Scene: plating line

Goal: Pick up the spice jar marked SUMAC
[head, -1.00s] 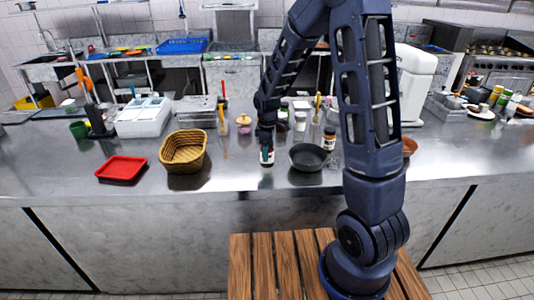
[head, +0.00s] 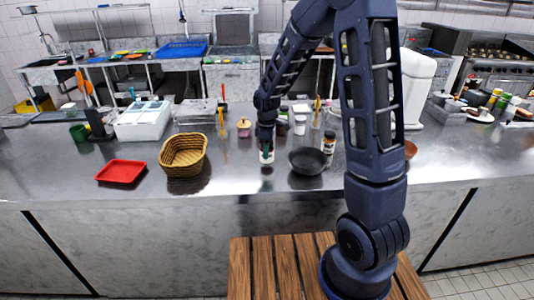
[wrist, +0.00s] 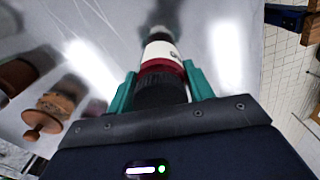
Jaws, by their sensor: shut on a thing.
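My gripper (head: 266,143) points down over the counter and is shut on a spice jar (head: 267,157). In the wrist view my gripper (wrist: 160,85) has green fingers on both sides of the dark lid of the jar (wrist: 162,52). The jar has a dark red band and a white label. Only part of the label's lettering shows, and I cannot read its name. Another spice jar (head: 328,142) with a dark lid stands behind the dark pan to the right.
The dark pan (head: 307,161) sits just right of the held jar. A wicker basket (head: 184,155) and a red tray (head: 122,172) lie to the left. The front counter strip is clear.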

